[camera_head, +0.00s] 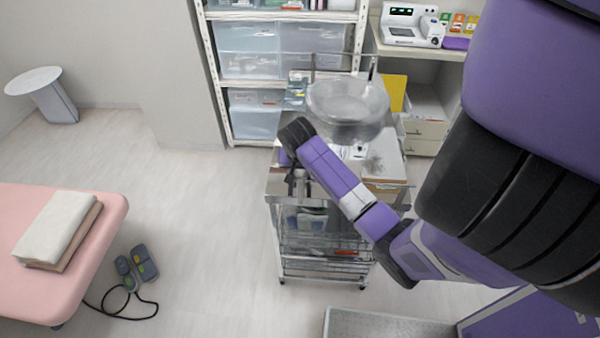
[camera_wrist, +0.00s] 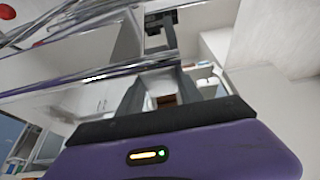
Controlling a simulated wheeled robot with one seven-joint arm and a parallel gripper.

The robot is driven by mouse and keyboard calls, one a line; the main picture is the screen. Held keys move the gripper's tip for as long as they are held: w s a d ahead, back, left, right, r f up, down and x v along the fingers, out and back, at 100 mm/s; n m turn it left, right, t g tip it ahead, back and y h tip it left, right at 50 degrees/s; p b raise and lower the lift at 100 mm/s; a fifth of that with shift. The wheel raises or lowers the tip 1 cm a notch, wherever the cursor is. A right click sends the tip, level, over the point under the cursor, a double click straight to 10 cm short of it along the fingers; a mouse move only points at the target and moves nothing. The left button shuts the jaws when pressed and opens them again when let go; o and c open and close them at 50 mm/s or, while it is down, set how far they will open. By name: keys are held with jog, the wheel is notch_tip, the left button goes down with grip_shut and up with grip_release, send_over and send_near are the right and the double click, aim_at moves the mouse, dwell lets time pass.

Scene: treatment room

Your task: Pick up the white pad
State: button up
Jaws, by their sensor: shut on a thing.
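My gripper (camera_head: 297,180) is low over the left part of the metal cart (camera_head: 278,186), partly hidden behind my own arm in the head view. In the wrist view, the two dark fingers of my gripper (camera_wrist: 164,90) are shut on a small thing. A pale piece with a brown patch shows between them; it looks like the white pad (camera_wrist: 163,80), but it is small and blurred. In the head view the pad is not clearly visible at the gripper.
A clear round basin (camera_head: 347,105) stands above the back of the cart. Metal rails (camera_wrist: 100,75) run close beside the fingers. Shelves with clear drawers (camera_head: 250,65) stand behind. A pink bed (camera_head: 95,215) with folded towels (camera_head: 58,225) is at left. The floor between is mostly clear.

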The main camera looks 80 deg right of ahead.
aim_at(300, 172)
notch_tip(300, 172, up, 20)
jog(key=p, duration=0.3)
dwell(0.5)
